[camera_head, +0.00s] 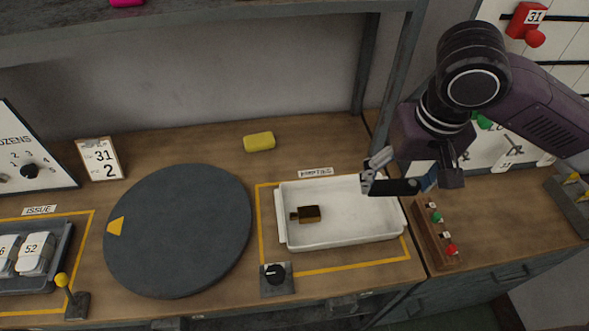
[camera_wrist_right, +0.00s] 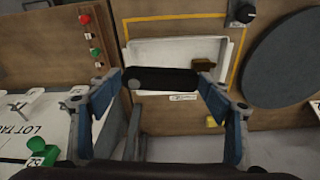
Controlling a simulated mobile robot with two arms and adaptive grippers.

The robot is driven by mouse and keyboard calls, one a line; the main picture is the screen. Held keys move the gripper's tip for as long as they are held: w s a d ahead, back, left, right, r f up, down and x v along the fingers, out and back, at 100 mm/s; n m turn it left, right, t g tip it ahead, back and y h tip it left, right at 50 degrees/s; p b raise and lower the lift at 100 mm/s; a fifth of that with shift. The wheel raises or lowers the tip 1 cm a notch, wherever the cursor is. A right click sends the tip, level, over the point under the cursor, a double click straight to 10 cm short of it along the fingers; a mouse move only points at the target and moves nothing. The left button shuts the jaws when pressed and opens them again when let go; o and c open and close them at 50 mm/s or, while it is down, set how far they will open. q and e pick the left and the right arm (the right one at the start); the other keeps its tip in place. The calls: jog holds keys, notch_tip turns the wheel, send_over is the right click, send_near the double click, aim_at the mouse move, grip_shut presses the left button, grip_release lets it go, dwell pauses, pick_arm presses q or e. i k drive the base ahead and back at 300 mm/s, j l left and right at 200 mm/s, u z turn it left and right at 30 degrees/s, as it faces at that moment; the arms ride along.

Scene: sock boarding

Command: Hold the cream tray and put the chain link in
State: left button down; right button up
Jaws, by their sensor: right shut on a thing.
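The cream tray (camera_head: 350,238) stands flat on the bench inside a yellow outline; it also shows in the wrist view (camera_wrist_right: 160,50). A small brown-gold block (camera_head: 308,214) lies in its left half. My right gripper (camera_head: 388,186) is above the tray's right end, shut on a dark elongated piece with rounded ends, which looks like the chain link (camera_wrist_right: 160,79). In the wrist view the link spans between the two fingertips of my right gripper (camera_wrist_right: 165,76). The link's height above the tray floor is hard to tell. My left gripper is not in view; nothing is seen holding the tray.
A dark round turntable (camera_head: 180,230) lies left of the tray, with a black knob (camera_head: 275,273) at the front. A yellow block (camera_head: 259,142) lies behind. A wooden button strip (camera_head: 437,232) stands close right of the tray. A shelf post (camera_head: 388,70) rises behind.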

aim_at(337, 215)
jog(key=k+l+u, duration=0.1)
jog(key=l+u, duration=0.3)
jog(key=k+l+u, duration=0.15)
jog(key=u, duration=0.25)
jog(key=k+l+u, duration=0.2)
jog(key=l+u, duration=0.2)
jog(key=l, duration=0.9)
